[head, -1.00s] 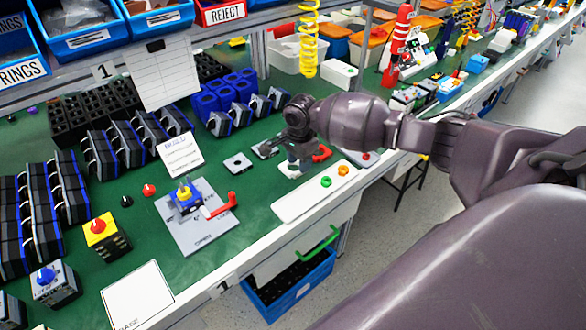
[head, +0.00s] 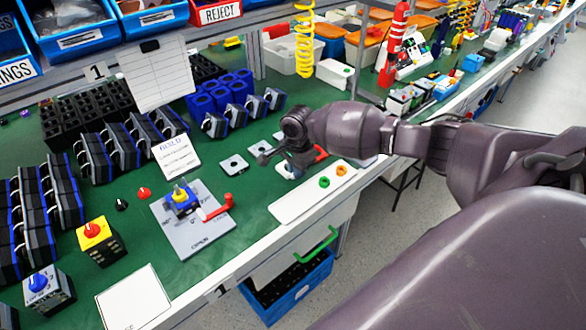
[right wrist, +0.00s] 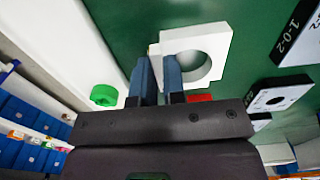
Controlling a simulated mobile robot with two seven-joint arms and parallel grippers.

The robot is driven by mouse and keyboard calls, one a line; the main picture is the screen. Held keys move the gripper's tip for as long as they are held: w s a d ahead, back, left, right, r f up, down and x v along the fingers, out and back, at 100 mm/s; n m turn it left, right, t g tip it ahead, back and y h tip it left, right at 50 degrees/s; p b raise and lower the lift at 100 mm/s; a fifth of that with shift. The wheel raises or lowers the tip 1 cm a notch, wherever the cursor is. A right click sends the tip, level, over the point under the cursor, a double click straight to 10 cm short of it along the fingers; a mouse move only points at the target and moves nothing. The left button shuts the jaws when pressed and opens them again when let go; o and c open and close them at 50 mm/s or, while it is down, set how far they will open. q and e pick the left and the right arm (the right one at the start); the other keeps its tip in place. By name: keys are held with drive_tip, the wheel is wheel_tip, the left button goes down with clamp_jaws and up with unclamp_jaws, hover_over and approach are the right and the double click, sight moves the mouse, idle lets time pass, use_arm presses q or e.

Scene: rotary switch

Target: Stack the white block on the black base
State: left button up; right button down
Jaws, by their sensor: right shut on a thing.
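The white block (right wrist: 222,48) is square with a large round hole and fills the upper middle of the right wrist view. My right gripper (right wrist: 158,68) is shut on one wall of it, with one finger on the hole side. In the head view the right gripper (head: 290,166) is low over the green bench and mostly hides the block. A blue and black block with a yellow shaft (head: 182,196) sits in a grey fixture plate (head: 205,238) to the left. I cannot tell surely which piece is the black base. My left gripper is not in view.
Flat square plates with holes (head: 233,165) lie left of the right gripper. A red clamp handle (head: 217,207) sticks out of the fixture. A white tray (head: 300,203) with green and orange knobs is in front. Rows of dark switch bodies (head: 105,155) stand behind.

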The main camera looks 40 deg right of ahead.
drive_tip(key=shift+r, duration=0.45)
wheel_tip(320, 180, up, 18)
drive_tip(key=p, duration=0.4)
drive_tip(key=w+a+r, duration=0.2)
drive_tip(key=a+r, duration=0.1)
drive_tip(key=a, duration=0.2)
drive_tip(key=w+a+f+p, duration=0.1)
drive_tip(key=a+f, duration=0.2)
drive_tip(key=a, duration=0.9)
drive_tip(key=w+a+f+p, duration=0.1)
drive_tip(key=w+a+f, duration=0.1)
drive_tip(key=a, duration=1.1)
drive_tip(key=shift+a+f+p, duration=0.25)
drive_tip(key=shift+f+p, duration=0.05)
drive_tip(key=shift+f, duration=0.55)
